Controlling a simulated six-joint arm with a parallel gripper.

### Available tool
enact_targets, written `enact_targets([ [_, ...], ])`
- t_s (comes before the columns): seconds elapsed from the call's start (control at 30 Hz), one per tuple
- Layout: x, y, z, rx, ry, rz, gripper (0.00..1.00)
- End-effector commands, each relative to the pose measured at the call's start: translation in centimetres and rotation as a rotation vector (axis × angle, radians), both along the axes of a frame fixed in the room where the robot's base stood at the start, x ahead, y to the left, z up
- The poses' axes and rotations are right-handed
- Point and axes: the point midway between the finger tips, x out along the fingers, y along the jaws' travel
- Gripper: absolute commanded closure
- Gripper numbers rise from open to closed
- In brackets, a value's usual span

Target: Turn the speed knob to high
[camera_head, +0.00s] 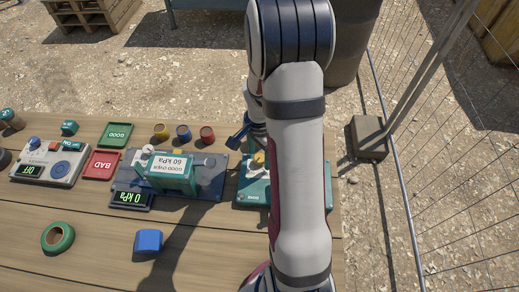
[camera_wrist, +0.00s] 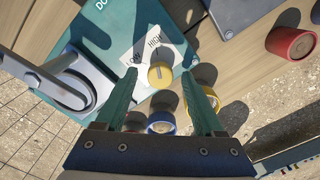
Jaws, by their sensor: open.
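The yellow speed knob (camera_wrist: 160,75) sits on the teal machine (camera_wrist: 95,35), beside a white label (camera_wrist: 147,47) reading LOW and HIGH. I cannot tell for sure which word the knob points to. My gripper (camera_wrist: 159,73) is open, with one teal finger on each side of the knob in the wrist view. Contact with the knob is not clear. In the head view the knob (camera_head: 259,158) shows just left of my arm, close to my gripper (camera_head: 240,137). My arm hides much of the teal machine (camera_head: 250,195) there.
A grey metal part (camera_wrist: 68,85) of the machine stands left of the fingers in the wrist view. Yellow (camera_head: 161,130), blue (camera_head: 183,132) and red (camera_head: 207,134) round pieces stand along the table's back edge. A blue plate with a pressure display (camera_head: 131,197) lies left.

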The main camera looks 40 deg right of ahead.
Motion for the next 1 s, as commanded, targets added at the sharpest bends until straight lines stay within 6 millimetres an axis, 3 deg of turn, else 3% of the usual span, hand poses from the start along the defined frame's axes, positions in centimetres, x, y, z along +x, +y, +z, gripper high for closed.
enact_targets([
  [0.17, 0.1, -0.1, 2.8, -0.004, -0.007, 0.0, 0.3],
  [0.4, 0.1, -0.1, 10.6, -0.004, -0.007, -0.001, 0.3],
  [0.53, 0.1, 0.0, 13.7, -0.003, -0.006, 0.0, 0.3],
  [0.7, 0.0, 0.0, 15.6, -0.001, -0.002, 0.0, 0.3],
  [1.0, 0.0, 0.0, 15.7, 0.0, 0.0, 0.0, 0.3],
])
